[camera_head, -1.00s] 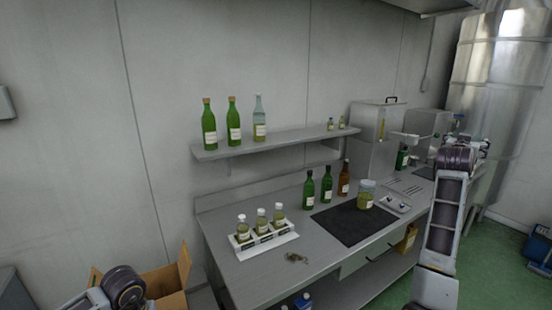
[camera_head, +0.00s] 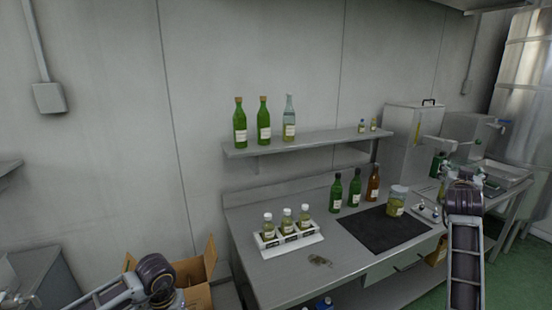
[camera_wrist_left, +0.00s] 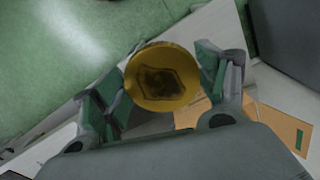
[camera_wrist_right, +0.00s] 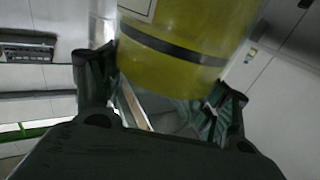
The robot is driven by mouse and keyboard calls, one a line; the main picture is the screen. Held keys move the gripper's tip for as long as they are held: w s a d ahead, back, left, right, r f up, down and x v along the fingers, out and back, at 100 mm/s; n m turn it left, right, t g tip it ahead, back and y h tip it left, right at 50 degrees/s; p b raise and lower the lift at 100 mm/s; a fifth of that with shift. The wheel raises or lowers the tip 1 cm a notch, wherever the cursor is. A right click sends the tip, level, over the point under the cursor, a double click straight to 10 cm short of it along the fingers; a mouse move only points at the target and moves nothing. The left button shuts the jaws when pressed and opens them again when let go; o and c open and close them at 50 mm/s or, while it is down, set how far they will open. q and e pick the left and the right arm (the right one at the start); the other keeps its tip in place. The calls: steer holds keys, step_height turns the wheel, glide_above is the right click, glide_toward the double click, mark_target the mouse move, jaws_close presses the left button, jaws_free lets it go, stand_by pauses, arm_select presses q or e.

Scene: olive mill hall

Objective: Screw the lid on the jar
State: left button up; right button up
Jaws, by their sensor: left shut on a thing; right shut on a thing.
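A round gold lid (camera_wrist_left: 163,77) with a dark mark on its face sits between the fingers of my left gripper (camera_wrist_left: 158,88), which is shut on it. In the head view the left arm comes in at the bottom left, with its gripper barely in the picture. My right gripper (camera_wrist_right: 160,85) is shut on a yellow-green cylindrical jar (camera_wrist_right: 185,35) with a dark band. The jar's far end is out of the right wrist view. In the head view the right gripper (camera_head: 462,172) is over the right part of the bench, and its jar is hard to make out.
The steel bench (camera_head: 285,280) holds a white rack (camera_head: 290,241) of small bottles, a dark mat (camera_head: 382,231), another jar (camera_head: 397,201) and several tall bottles. A wall shelf (camera_head: 310,143) runs above. A cardboard box (camera_head: 197,295) stands at the bench's left end, near my left arm.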

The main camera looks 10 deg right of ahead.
steer(key=a+f+n+t+y, duration=0.4)
steer(key=a+f+n+y, duration=0.3)
steer(key=a+f, duration=1.35)
arm_select(q)
steer(key=shift+f+b, duration=0.85)
arm_select(e)
steer(key=s+a+f+y, duration=0.2)
steer(key=s+a+f, duration=0.2)
steer(key=a+f, duration=0.2)
steer(key=s+a+f+n+y, duration=0.1)
steer(key=s+a+f, duration=0.3)
steer(key=a, duration=0.6)
steer(key=s+a+f+n+t+y, duration=0.1)
steer(key=s+a+f+y, duration=0.1)
steer(key=s+a+f, duration=0.2)
steer(key=shift+s+a+f+y, duration=0.35)
steer(key=shift+a+f, duration=1.45)
steer(key=shift+a, duration=0.6)
steer(key=shift+a+r+y, duration=0.15)
steer(key=shift+a+y, duration=0.05)
steer(key=shift+y, duration=0.05)
